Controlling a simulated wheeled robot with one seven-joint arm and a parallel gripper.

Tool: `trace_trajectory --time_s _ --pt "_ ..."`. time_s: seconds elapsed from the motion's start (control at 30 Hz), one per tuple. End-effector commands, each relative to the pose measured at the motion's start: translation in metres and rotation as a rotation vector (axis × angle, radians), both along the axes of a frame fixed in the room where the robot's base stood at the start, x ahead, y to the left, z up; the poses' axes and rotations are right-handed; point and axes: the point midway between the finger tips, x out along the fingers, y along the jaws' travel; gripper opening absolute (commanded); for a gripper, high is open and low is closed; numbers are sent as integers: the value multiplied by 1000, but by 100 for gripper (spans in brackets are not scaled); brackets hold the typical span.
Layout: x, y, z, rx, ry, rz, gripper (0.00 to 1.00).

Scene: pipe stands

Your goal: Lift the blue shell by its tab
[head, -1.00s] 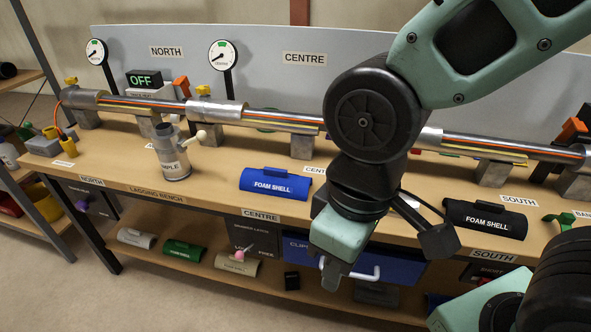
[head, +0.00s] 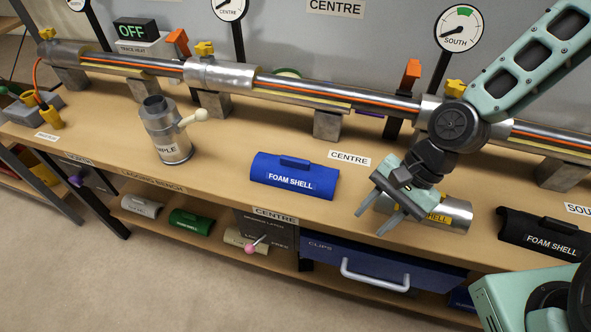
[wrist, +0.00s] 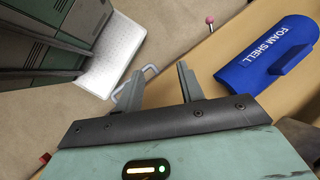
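The blue foam shell (head: 294,176) lies on the bench top left of the CENTRE label, its raised tab (head: 294,163) on top. In the wrist view the blue shell (wrist: 262,52) is at the upper right, with its tab (wrist: 292,60) on its right side. My gripper (head: 378,213) is to the right of the shell and apart from it, near the bench's front edge. Its two fingers (wrist: 158,88) stand apart with nothing between them, and they point away from the shell towards the bench front and floor.
A silver shell with a yellow label (head: 452,213) lies partly hidden behind my gripper. A black foam shell (head: 545,240) lies farther right. A SAMPLE canister (head: 166,135) stands left. The pipe (head: 300,90) runs along the back. A blue CLIPS drawer (head: 375,267) is below.

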Motion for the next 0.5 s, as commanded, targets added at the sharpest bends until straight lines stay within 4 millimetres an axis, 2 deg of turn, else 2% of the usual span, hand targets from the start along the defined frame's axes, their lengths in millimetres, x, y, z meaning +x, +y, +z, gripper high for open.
trace_trajectory --time_s 0.07,0.2,0.33,0.5 --pt "13 5 -4 112 77 -210 38" --pt "44 10 6 311 196 -546 38" --pt "74 5 23 484 286 -786 38" --pt "98 -5 41 627 354 -955 38"
